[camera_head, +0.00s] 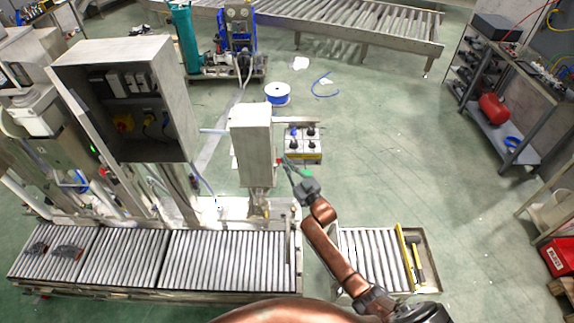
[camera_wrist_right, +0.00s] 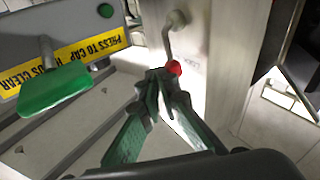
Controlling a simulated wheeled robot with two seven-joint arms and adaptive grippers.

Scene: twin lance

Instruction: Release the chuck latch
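In the right wrist view a small red ball knob (camera_wrist_right: 174,67) sits against a pale metal column, just beyond my right gripper's fingertips. I take it to be the chuck latch's knob; a bent grey metal rod (camera_wrist_right: 176,35) is mounted above it. My right gripper (camera_wrist_right: 161,76) has its green-padded fingers drawn together at the tips. The knob shows past the tips, not clearly between them; I cannot tell whether they touch. In the head view my right gripper (camera_head: 289,166) is beside the lower part of the grey upright housing (camera_head: 252,140). My left gripper is not in view.
A green paddle (camera_wrist_right: 54,88) stands left of my fingers, before a yellow label reading "PRESS TO CAP". Roller conveyors (camera_head: 230,262) lie below. Open floor is at right.

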